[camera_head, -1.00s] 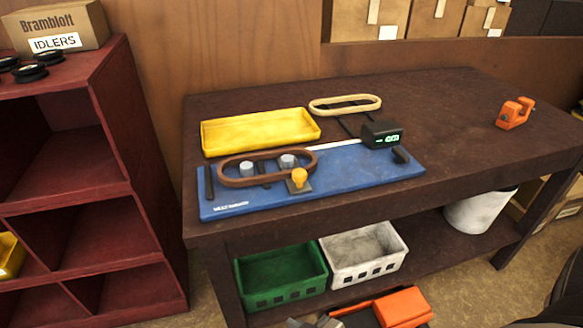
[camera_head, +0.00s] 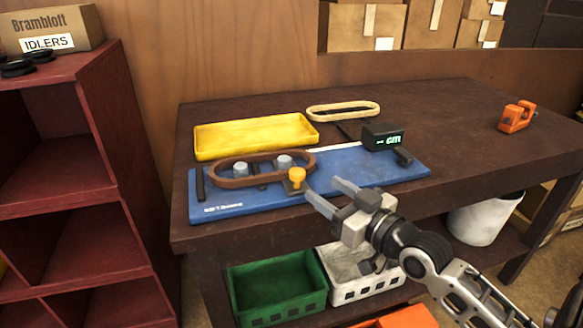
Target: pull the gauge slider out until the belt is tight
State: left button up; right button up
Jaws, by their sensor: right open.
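A blue gauge board (camera_head: 240,204) lies on the dark table. A brown belt (camera_head: 224,183) loops around two grey pulleys (camera_head: 284,161) on it. The slider has a yellow knob (camera_head: 297,175) on a dark block, beside the belt's front right side. A black readout (camera_head: 382,138) with green characters, ending in "cm", stands at the board's right back. My right gripper (camera_head: 331,196) is open and empty, its two fingers pointing left toward the yellow knob, just right of it and apart from it. My left gripper is out of view.
A yellow tray (camera_head: 255,136) and a pale belt loop (camera_head: 343,111) lie behind the board. An orange tape dispenser (camera_head: 517,117) is at the table's right. Green (camera_head: 277,288) and white (camera_head: 345,272) baskets and a white bucket (camera_head: 484,219) are below. A red shelf (camera_head: 109,170) stands left.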

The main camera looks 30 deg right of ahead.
aim_at(291, 183)
jog(key=w, duration=0.3)
jog(key=w+a, duration=0.1)
jog(key=w, duration=0.3)
jog(key=w+a, duration=0.1)
jog(key=w, duration=0.3)
jog(key=shift+w, duration=0.1)
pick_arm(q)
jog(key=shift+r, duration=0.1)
